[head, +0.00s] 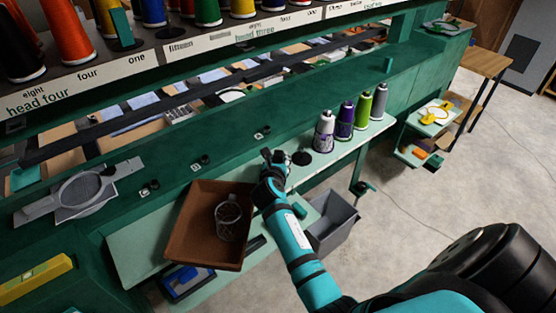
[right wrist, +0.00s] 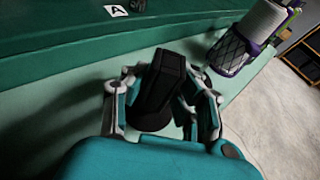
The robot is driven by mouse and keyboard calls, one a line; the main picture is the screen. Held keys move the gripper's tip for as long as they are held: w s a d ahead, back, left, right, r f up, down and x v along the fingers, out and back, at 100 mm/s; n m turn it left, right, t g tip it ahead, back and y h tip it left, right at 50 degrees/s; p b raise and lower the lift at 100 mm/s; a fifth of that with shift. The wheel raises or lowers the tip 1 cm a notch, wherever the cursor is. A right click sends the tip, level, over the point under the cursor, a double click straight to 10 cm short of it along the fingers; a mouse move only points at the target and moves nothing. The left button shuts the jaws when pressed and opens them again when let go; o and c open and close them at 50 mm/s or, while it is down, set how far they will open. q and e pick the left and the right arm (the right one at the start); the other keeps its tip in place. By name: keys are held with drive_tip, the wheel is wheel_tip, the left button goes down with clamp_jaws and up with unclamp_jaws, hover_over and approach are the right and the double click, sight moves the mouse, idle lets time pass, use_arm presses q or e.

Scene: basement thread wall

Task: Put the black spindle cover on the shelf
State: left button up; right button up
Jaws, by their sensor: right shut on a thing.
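The black spindle cover (right wrist: 165,88) is between the fingers of my right gripper (right wrist: 160,95) in the right wrist view. It is dark and faceted, with a wider rounded end toward the palm. In the head view my right gripper (head: 270,163) is over the back edge of the pale green shelf (head: 325,168), just left of a flat black disc (head: 302,158). The cover is hard to tell from the dark gripper there. Whether it touches the shelf, I cannot tell. My left gripper is not in view.
Several thread cones, the nearest white and purple (head: 324,132), stand on the shelf to the right. A brown tray (head: 190,225) with a wire-mesh cup (head: 228,217) is at left. A grey bin (head: 333,220) is below. The shelf strip between gripper and cones is mostly free.

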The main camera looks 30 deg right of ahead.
drive_tip(key=shift+f, duration=0.15)
drive_tip(key=o, duration=0.9)
drive_tip(key=shift+a, duration=0.1)
drive_tip(key=v, duration=1.2)
